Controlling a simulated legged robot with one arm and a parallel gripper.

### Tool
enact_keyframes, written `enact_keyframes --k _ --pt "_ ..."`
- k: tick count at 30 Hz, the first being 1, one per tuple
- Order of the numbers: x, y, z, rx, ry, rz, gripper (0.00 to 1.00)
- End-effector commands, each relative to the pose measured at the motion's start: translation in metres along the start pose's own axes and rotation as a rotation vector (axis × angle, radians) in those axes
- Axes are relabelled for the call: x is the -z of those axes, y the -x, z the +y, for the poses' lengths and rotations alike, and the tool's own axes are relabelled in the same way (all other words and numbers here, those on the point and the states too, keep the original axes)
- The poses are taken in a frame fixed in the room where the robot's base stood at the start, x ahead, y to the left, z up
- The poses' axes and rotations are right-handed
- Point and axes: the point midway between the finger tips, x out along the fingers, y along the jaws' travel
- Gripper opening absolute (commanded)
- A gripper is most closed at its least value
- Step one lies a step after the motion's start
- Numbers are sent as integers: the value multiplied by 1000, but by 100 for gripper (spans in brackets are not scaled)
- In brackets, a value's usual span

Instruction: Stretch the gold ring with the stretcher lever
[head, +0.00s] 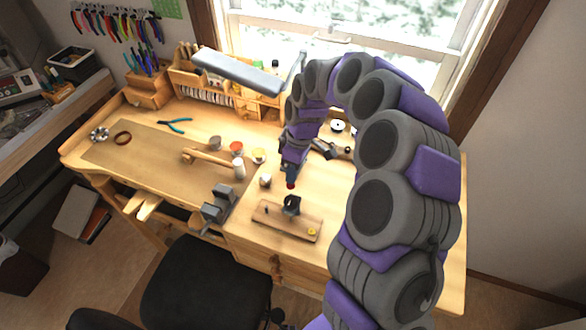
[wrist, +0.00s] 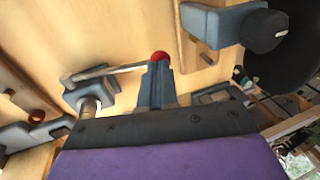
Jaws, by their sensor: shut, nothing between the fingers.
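My gripper (head: 290,178) points down over the right part of the wooden bench in the head view. In the wrist view my gripper (wrist: 158,78) is shut and empty. A red knob (wrist: 158,57) shows right at its fingertips; I cannot tell whether they touch. A thin grey lever (wrist: 108,71) runs from near this knob to a blue-grey tool (wrist: 88,95) with a short metal post, likely the stretcher. Dark metal tools (head: 328,149) stand behind my gripper in the head view. I cannot clearly make out the gold ring; a small yellow piece (head: 312,231) lies on a wooden board.
The wooden board (head: 272,222) carries a dark clamp-like tool (head: 292,204). A grey vise (head: 218,204) sits at the bench's front edge. A grey lamp (head: 238,72) hangs over the back. A black chair (head: 205,285) stands in front.

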Motion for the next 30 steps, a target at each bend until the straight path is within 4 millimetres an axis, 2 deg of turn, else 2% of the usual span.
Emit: enact_keyframes --k 9,21,26,30 --pt "-2 -12 -3 -76 7 -3 0" --pt "-2 -11 -3 -80 6 -1 0" --pt "-1 0 -3 -84 5 2 0" --pt "-1 26 -6 -84 4 3 0"
